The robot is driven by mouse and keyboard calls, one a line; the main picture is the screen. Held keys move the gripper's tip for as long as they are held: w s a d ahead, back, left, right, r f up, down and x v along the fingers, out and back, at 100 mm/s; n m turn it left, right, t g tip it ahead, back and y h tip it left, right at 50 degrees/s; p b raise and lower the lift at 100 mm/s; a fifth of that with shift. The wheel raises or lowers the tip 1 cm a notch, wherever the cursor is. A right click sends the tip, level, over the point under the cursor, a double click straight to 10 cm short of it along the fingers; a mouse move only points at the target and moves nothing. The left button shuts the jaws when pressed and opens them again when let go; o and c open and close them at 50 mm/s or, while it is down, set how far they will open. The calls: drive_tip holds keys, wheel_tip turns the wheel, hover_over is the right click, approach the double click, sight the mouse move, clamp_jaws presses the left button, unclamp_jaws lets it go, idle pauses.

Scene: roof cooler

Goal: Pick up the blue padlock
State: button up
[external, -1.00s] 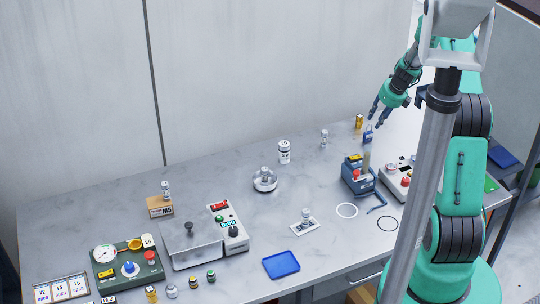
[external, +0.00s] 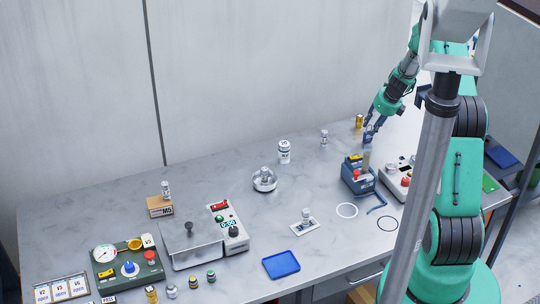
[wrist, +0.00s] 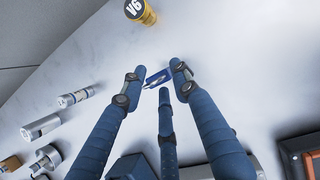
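The blue padlock (external: 368,138) lies or stands on the bench near its far right part, mostly covered by my fingers in the external view. In the wrist view the blue padlock (wrist: 158,77) shows between the fingertips, with a paler part towards its lower side. My gripper (external: 373,126) is low over it, pointing down. In the wrist view my gripper (wrist: 157,82) has its blue fingers spread on both sides of the padlock and a third finger below it. Gaps show beside the padlock; whether any finger touches it is unclear.
A yellow cylinder marked V6 (wrist: 140,11) stands close by; it also shows in the external view (external: 359,121). A small silver cylinder (external: 324,136) and a white jar (external: 284,151) stand to the left. A blue device (external: 357,174) sits nearer the front. The wall is behind.

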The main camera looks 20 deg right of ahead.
idle(0.4)
clamp_jaws()
drive_tip(key=shift+r, duration=0.15)
drive_tip(key=shift+r, duration=0.55)
wheel_tip(320, 180, up, 2)
drive_tip(key=shift+r+p, duration=0.15)
drive_tip(key=shift+p, duration=0.25)
drive_tip(key=s+a, duration=0.2)
drive_tip(key=s, duration=0.5)
drive_tip(key=s+a+r, duration=0.1)
drive_tip(key=s+a, duration=0.2)
drive_tip(key=s, duration=0.5)
drive_tip(key=shift+a+r, duration=0.2)
drive_tip(key=shift+a, duration=0.1)
